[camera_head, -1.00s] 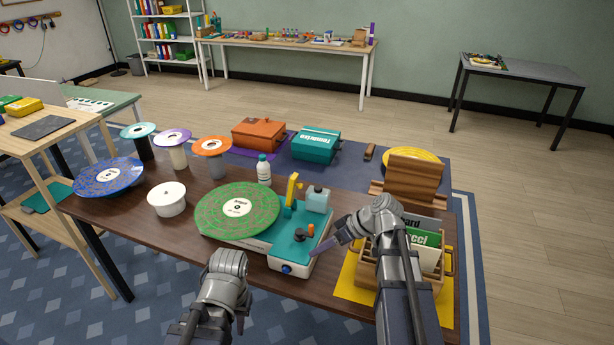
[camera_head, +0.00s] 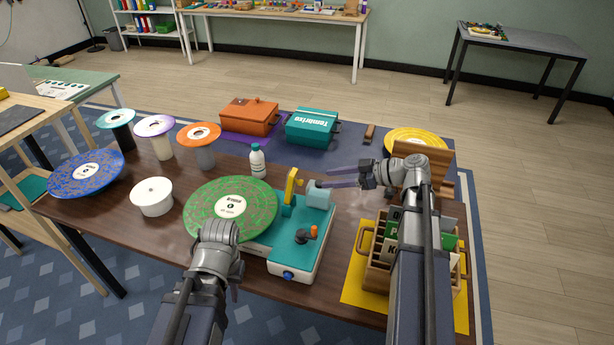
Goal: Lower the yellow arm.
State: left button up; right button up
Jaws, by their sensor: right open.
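The yellow arm (camera_head: 291,183) stands upright on the teal and white record player (camera_head: 300,245), at the right edge of the green record (camera_head: 232,207). A pale blue-grey block (camera_head: 318,197) is just right of it. My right gripper (camera_head: 326,179) is open, its dark fingers pointing left by the top of that block, a short way right of the yellow arm. I cannot tell whether it touches the block. My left gripper (camera_head: 222,240) is in front of the record's near edge; its fingers are mostly hidden by its own wrist.
An orange and dark knob (camera_head: 313,232) and a blue knob (camera_head: 288,275) are on the player. A white bottle (camera_head: 257,162) stands behind the record. A wooden crate of sleeves (camera_head: 378,275) is at the right. A white spool (camera_head: 151,197) stands to the left.

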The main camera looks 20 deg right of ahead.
aim_at(293, 189)
jog(key=b+x, duration=0.3)
jog(key=x, duration=0.4)
jog(key=shift+w+a+f, duration=0.15)
jog(key=shift+w+a, duration=0.05)
jog(key=shift+a, duration=0.1)
jog(key=shift+c, duration=0.2)
grip_shut()
dwell(1.1)
